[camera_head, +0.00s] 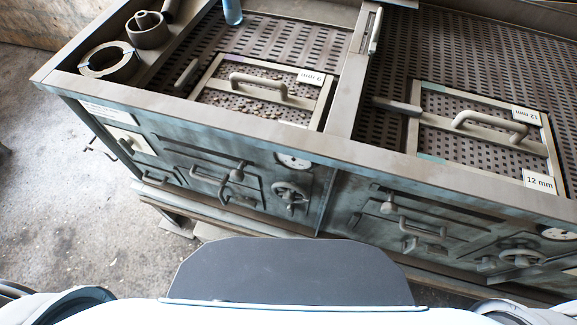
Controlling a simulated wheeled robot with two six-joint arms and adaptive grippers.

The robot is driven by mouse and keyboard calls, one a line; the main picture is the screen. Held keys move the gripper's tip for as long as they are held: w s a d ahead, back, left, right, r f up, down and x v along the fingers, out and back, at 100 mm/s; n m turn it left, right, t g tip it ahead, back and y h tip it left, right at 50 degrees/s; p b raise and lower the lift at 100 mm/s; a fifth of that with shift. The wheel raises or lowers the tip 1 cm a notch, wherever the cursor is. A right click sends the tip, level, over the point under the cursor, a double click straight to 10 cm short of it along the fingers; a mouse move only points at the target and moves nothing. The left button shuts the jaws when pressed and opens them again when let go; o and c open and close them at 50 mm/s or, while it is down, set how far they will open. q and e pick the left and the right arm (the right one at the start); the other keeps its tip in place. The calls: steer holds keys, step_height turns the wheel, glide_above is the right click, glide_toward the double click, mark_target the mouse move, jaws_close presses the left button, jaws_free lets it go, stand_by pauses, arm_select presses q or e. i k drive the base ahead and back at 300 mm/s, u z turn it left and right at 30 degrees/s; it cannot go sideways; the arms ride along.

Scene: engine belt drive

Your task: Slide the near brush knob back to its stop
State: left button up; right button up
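A grey metal sieving bench fills most of the view, with two perforated trays on top. On its front face, a knob (237,174) sits at the right end of a slot in the left panel. A second knob (387,206) sits at a slot in the right panel. No label marks either one as the brush knob, so I cannot tell which is the near one. Neither gripper is in view; only parts of my own body show along the bottom edge.
Framed screens with handles lie on top, one labelled 6 mm (311,78), one 12 mm (538,181). Handwheels (290,195) and dials (293,161) are on the front. Floor at left is mostly clear.

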mark_target(237, 175)
steer(key=z, duration=0.5)
steer(key=k, duration=1.1)
steer(key=u, duration=1.85)
